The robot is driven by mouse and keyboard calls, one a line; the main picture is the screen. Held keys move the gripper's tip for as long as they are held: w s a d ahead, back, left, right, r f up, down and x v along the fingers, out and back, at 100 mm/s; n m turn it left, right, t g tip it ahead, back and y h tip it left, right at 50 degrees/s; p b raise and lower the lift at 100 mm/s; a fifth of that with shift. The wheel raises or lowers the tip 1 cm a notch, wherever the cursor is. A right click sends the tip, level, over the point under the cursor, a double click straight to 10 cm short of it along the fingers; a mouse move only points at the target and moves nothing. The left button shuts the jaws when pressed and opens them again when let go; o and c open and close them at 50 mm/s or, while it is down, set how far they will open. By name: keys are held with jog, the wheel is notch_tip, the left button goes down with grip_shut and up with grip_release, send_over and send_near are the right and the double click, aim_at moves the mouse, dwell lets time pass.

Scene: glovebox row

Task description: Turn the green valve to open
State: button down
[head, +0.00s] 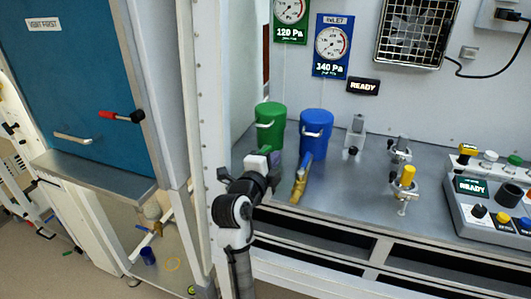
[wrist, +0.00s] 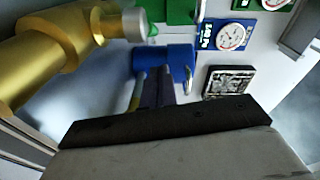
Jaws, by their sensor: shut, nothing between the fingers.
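My gripper (head: 264,152) is shut and empty, low over the grey bench in front of the green canister. In the wrist view its closed fingers (wrist: 156,86) point towards the blue canister. A large brass valve body (wrist: 40,65) fills the left of the wrist view, beside the fingers and apart from them. A bit of green shows by its silver end, but I cannot tell if it is the handle. In the head view my arm hides the place where a green-handled valve might stand. A brass valve with a blue handle (head: 299,187) stands just right of my gripper.
A green canister (head: 270,128) and a blue canister (head: 316,133) stand behind. A white frame post (head: 208,120) stands close left of my arm. Bare bench (head: 345,195) lies right of the blue-handled valve.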

jog(key=shift+w+a+f, duration=0.15)
jog(key=shift+w+a, duration=0.25)
jog(key=shift+a, duration=0.2)
jog(key=shift+w+a+f, duration=0.1)
jog(key=shift+w+a, duration=0.25)
jog(key=shift+a, duration=0.2)
jog(key=shift+w+f+n+t+y, duration=0.15)
jog(key=shift+n+t+y, duration=0.2)
jog(key=shift+y, duration=0.35)
jog(key=shift+w+a+n+t+y, duration=0.1)
jog(key=shift+w+n+t+y, duration=0.2)
jog(key=shift+n+y, duration=0.75)
jog(key=shift+w+a+y+b, duration=0.25)
jog(key=shift+w+y+b, duration=0.1)
jog(key=shift+b, duration=0.1)
jog(key=shift+d+r, duration=0.15)
jog(key=shift+r, duration=0.05)
